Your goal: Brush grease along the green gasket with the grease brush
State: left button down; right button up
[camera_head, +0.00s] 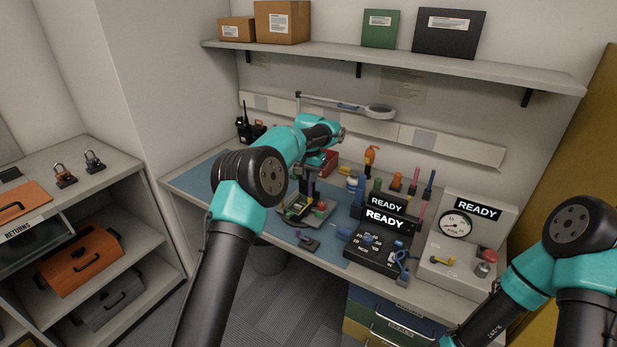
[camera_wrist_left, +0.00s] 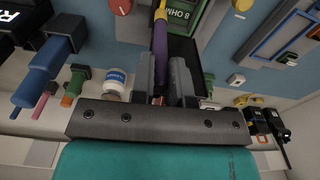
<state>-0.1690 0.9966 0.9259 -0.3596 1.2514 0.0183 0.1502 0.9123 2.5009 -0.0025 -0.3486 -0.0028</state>
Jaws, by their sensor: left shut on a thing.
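My left gripper (camera_head: 308,188) is over the blue mat, above a small work holder. In the left wrist view the left gripper (camera_wrist_left: 168,82) is shut on the purple handle of the grease brush (camera_wrist_left: 160,42). The brush reaches away past the top edge of that view, so its tip is hidden there. In the head view a small green patch (camera_head: 296,208) shows on the holder. Whether the brush touches the gasket cannot be told. My right gripper is out of view.
Black boxes reading READY (camera_head: 384,220) and a gauge panel (camera_head: 456,224) stand to the right. A white jar (camera_wrist_left: 115,82) and several coloured handles stand behind. A magnifier lamp (camera_head: 378,111) hangs at the back. The blue mat (camera_head: 205,180) is clear at left.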

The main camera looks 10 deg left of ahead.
pick_arm(q)
jog(key=shift+f, duration=0.1)
jog(key=shift+s+a, duration=0.25)
jog(key=shift+s, duration=0.55)
jog(key=shift+s+a, duration=0.25)
jog(key=shift+s, duration=0.55)
jog(key=shift+s+a, duration=0.25)
jog(key=shift+s, duration=0.55)
jog(key=shift+s+a, duration=0.25)
jog(key=shift+s, duration=0.55)
jog(key=shift+w, duration=0.1)
jog(key=shift+w+d, duration=0.25)
jog(key=shift+w, duration=0.55)
jog(key=shift+w+d, duration=0.25)
jog(key=shift+w, duration=0.5)
